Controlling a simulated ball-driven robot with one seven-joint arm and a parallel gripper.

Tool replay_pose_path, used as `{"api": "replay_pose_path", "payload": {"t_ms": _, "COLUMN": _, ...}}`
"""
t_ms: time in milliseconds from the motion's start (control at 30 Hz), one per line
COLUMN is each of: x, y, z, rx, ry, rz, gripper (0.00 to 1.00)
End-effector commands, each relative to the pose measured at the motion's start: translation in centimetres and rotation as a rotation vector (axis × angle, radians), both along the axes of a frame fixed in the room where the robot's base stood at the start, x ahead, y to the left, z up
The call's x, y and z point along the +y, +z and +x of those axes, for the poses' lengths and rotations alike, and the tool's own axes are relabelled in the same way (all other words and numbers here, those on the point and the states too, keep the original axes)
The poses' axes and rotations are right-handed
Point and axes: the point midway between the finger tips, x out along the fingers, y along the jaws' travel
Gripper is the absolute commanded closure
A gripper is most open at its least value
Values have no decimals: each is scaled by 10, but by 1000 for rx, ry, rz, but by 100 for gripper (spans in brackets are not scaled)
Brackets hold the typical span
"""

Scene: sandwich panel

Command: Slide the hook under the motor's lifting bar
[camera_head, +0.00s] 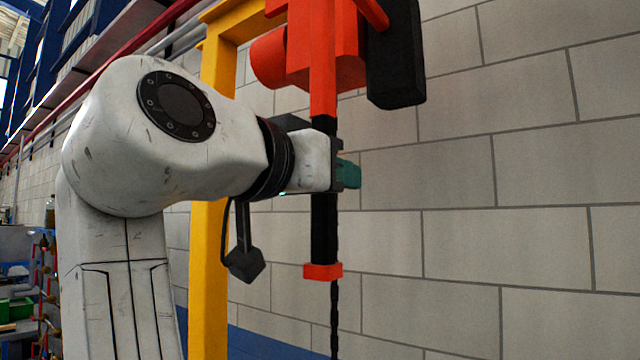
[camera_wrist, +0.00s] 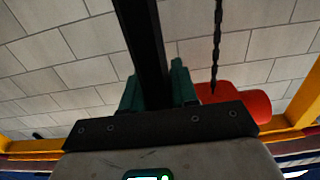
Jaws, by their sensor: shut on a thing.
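My gripper (camera_head: 346,172) is shut on an upright black bar (camera_head: 324,228), which hangs below a red hoist body (camera_head: 318,50) and has a red end piece (camera_head: 323,271). In the wrist view, the teal fingers of my gripper (camera_wrist: 158,88) stand on both sides of the black bar (camera_wrist: 143,38). A dark chain (camera_head: 334,318) hangs down and leaves the bottom of the head view. The chain also shows to the right of the bar in the wrist view (camera_wrist: 217,45). I cannot make out the hook, the motor or its lifting bar in either view.
A yellow frame (camera_head: 208,255) stands behind my arm and reaches over the top. A black box (camera_head: 395,60) is at the hoist's right side. A grey block wall (camera_head: 455,250) fills the background. Shelves with green bins (camera_head: 18,308) are at the far left.

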Motion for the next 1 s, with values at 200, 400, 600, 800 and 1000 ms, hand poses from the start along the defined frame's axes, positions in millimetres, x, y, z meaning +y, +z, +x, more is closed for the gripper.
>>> {"api": "replay_pose_path", "payload": {"t_ms": 200, "x": 0, "y": 0, "z": -1, "rx": -1, "ry": -1, "rz": -1, "gripper": 100}}
{"api": "replay_pose_path", "payload": {"t_ms": 400, "x": 0, "y": 0, "z": -1, "rx": 0, "ry": -1, "rz": 0, "gripper": 59}}
{"api": "replay_pose_path", "payload": {"t_ms": 600, "x": 0, "y": 0, "z": 0, "rx": 1, "ry": -1, "rz": 1, "gripper": 51}}
{"api": "replay_pose_path", "payload": {"t_ms": 800, "x": 3, "y": -1, "z": -3, "rx": 1, "ry": 0, "rz": 1, "gripper": 51}}
{"api": "replay_pose_path", "payload": {"t_ms": 1000, "x": 21, "y": -3, "z": -26, "rx": -1, "ry": 2, "rz": 0, "gripper": 51}}
